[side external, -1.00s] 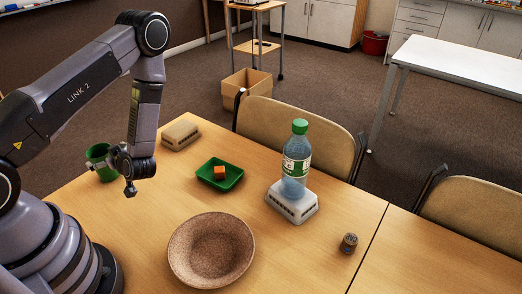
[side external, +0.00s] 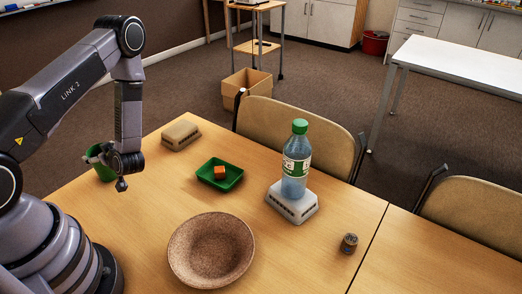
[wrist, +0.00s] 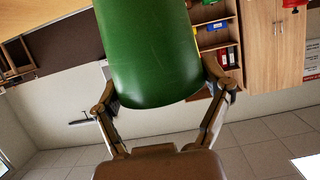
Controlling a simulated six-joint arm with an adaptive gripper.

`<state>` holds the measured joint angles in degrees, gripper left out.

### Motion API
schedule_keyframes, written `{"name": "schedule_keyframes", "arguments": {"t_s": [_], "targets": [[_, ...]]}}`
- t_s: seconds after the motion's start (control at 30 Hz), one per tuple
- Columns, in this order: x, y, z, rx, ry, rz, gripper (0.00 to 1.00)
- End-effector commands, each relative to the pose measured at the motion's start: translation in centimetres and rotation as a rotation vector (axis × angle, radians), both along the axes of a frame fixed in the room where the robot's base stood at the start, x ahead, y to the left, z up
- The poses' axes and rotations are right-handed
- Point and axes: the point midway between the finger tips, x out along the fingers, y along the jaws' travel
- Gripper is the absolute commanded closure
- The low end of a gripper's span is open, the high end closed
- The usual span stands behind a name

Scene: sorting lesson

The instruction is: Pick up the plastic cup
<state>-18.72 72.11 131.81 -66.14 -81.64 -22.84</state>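In the wrist view the cup (wrist: 150,50) fills the upper middle. My gripper (wrist: 163,92) has its two fingers spread, one by each side of the cup's near end. A small gap seems to show at the right finger; contact on the left is unclear.
A tan block (side external: 180,135) lies behind the cup. A green tray (side external: 230,183) with an orange cube (side external: 220,172) is to the right.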

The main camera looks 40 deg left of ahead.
Motion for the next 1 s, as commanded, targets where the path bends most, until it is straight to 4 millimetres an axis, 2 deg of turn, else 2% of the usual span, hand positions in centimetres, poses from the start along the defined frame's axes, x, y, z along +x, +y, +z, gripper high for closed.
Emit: {"name": "schedule_keyframes", "arguments": {"t_s": [0.03,0.17,0.37,0.53,0.67,0.9,1.0], "targets": [[0.0,0.0,0.0,0.0,0.0,0.0,0.4],[0.0,0.0,0.0,0.0,0.0,0.0,0.56],[0.0,0.0,0.0,-0.001,0.0,0.0,0.56],[0.0,0.0,1.0,0.0,-0.002,0.001,0.56],[0.0,0.0,3.0,0.001,-0.004,0.0,0.56],[0.0,0.0,7.8,0.001,-0.005,0.001,0.56],[0.1,0.0,9.0,0.0,-0.004,-0.003,0.56]]}}
